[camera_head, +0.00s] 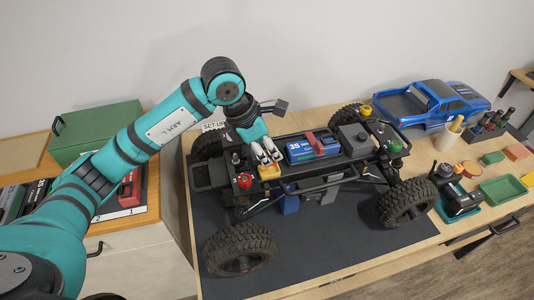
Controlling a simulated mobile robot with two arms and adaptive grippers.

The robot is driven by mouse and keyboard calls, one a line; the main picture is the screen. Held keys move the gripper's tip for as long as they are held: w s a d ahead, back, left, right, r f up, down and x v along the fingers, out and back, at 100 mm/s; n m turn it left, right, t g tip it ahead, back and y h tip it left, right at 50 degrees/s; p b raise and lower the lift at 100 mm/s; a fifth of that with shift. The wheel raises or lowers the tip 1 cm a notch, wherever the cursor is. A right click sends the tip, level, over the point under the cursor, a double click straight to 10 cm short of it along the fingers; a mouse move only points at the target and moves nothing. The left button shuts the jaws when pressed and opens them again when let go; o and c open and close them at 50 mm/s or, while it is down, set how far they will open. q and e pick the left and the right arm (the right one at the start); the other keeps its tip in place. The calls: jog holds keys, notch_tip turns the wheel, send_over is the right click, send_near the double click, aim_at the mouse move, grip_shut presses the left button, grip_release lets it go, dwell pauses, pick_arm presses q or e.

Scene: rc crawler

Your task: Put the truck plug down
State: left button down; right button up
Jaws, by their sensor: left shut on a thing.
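My left gripper (266,155) reaches down over the front part of the truck chassis (318,183), with its fingers shut. A small yellow piece (269,172), which looks like the truck plug, sits right at the fingertips. I cannot tell whether it touches the chassis below. The blue battery (301,152), marked 35 and with a red strap (315,142), lies in the chassis just right of the fingers. My right gripper is out of view.
The chassis stands on big black tires (240,249) on a dark mat (310,251). A green box (97,132) stands on the left cabinet.

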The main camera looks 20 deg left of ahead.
pick_arm(q)
jog(key=shift+w+a+f, duration=0.1)
jog(key=shift+a, duration=0.1)
notch_tip(320, 180, down, 3)
jog(key=shift+p, duration=0.8)
jog(key=shift+f, duration=0.25)
jog(key=shift+f+b, duration=0.25)
jog(key=shift+b, duration=0.2)
jog(key=shift+f, duration=0.25)
jog(key=c, duration=1.5)
grip_release()
jog(key=shift+s+r, duration=0.1)
jog(key=shift+s, duration=0.1)
jog(key=shift+o, duration=1.4)
jog(key=shift+w, duration=0.2)
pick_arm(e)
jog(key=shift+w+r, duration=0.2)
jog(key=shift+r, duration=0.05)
